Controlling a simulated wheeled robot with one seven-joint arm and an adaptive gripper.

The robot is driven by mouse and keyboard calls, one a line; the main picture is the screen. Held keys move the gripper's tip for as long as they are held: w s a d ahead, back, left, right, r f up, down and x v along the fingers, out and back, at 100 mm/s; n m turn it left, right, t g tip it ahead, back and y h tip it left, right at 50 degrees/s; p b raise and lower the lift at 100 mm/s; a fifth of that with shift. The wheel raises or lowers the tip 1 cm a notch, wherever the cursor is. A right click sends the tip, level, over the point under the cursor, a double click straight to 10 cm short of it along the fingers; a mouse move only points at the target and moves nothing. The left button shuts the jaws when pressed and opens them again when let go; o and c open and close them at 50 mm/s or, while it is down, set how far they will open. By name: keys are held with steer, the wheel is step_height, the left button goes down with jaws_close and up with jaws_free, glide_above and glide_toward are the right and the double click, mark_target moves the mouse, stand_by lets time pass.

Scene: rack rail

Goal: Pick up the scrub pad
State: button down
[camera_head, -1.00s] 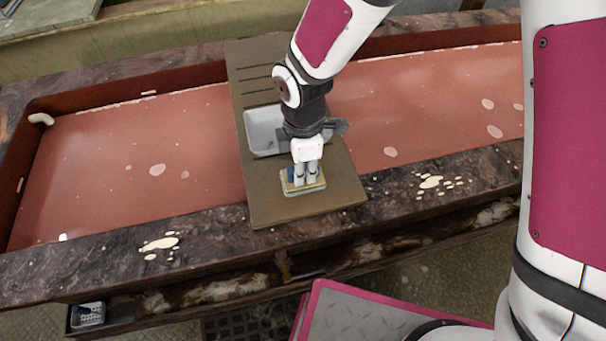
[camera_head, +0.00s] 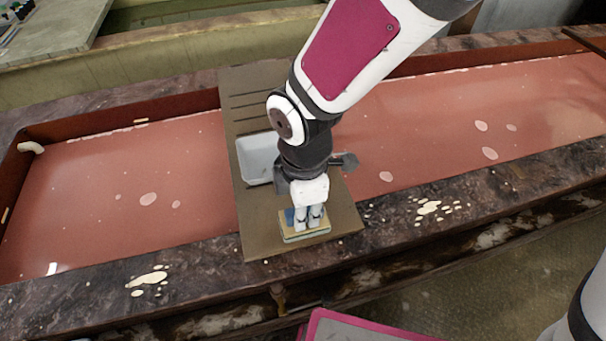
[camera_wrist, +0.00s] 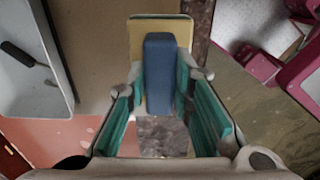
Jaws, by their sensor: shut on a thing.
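The scrub pad (camera_head: 291,234) is a flat yellow block with a green underside and a blue raised grip on top. It is over the near end of the brown board that spans the trough. My gripper (camera_head: 308,226) points down and is shut on the blue grip. In the wrist view the scrub pad (camera_wrist: 115,42) shows its yellow face, and its blue grip stands between the teal-lined fingers of my gripper (camera_wrist: 165,95). Whether the pad touches the board cannot be told.
The brown board (camera_head: 345,220) lies across a trough with reddish liquid (camera_head: 150,200). A grey-white tray (camera_head: 253,158) sits on the board, left of my wrist; it also shows in the wrist view (camera_wrist: 20,90). The dark stone rim (camera_head: 200,275) carries pale splotches.

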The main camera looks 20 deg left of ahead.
steer(key=s+d+r+p, duration=0.1)
steer(key=s+d+p, duration=0.1)
steer(key=s+d, duration=0.3)
steer(key=shift+s+d, duration=0.25)
steer(key=shift+s, duration=1.75)
